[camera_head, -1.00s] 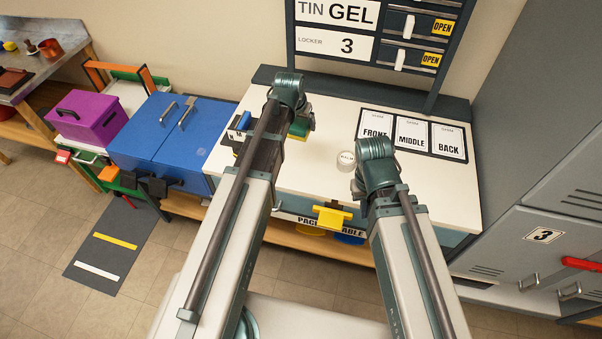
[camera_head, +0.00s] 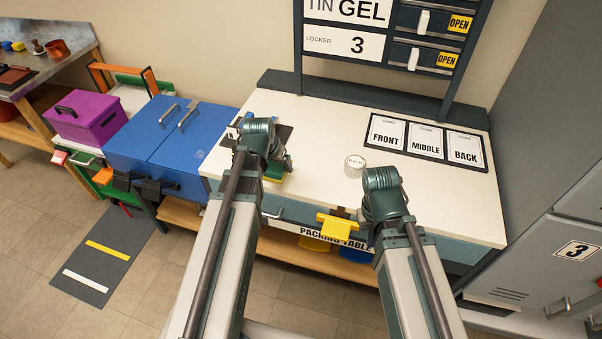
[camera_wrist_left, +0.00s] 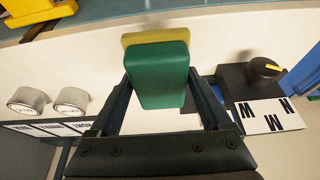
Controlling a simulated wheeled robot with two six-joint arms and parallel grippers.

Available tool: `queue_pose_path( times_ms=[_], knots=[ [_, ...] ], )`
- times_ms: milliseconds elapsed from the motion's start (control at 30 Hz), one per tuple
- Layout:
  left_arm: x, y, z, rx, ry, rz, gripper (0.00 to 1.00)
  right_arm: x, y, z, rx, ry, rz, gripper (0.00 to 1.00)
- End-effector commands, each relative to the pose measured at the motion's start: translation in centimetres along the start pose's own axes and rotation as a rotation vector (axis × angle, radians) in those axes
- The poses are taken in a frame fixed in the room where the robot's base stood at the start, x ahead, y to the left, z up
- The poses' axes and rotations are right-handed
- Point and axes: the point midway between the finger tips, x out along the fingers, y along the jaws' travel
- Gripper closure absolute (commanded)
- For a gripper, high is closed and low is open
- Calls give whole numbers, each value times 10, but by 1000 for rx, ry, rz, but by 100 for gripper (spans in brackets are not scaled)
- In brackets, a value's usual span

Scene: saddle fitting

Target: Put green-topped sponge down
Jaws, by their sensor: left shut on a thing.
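The green-topped sponge (camera_wrist_left: 158,75), green with a yellow layer, is between the two fingers of my left gripper (camera_wrist_left: 165,90) in the left wrist view. In the head view a green and yellow edge of the sponge (camera_head: 276,178) shows beside my left gripper (camera_head: 274,162), over the front left part of the white packing table (camera_head: 310,125). I cannot tell whether the sponge touches the table. My right gripper (camera_head: 380,195) is near the table's front edge; its fingers are hidden behind its own wrist.
A round tin (camera_head: 355,165) stands on the table; two tins (camera_wrist_left: 27,100) show in the left wrist view. A black block with a knob (camera_wrist_left: 264,70) and a lettered card (camera_wrist_left: 268,116) are beside the sponge. A label board (camera_head: 425,140) lies back right.

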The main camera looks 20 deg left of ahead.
Motion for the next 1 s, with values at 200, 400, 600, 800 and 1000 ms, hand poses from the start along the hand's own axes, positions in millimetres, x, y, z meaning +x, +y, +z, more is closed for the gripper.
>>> queue_pose_path(
  times_ms=[200,400,600,800,1000],
  knots=[
    [-18,-29,56,-24,2,-9,63,5,0,0,0,0,0,100],
    [-19,-33,61,-25,2,-10,63,6,0,0,0,0,0,100],
    [-4,-16,33,-19,3,-8,63,10,-1,0,0,0,0,100],
    [18,12,-7,-20,3,-8,63,14,-1,-1,0,0,0,100],
    [35,34,-38,-22,3,-9,63,18,-2,-1,0,0,0,100]
  ],
)
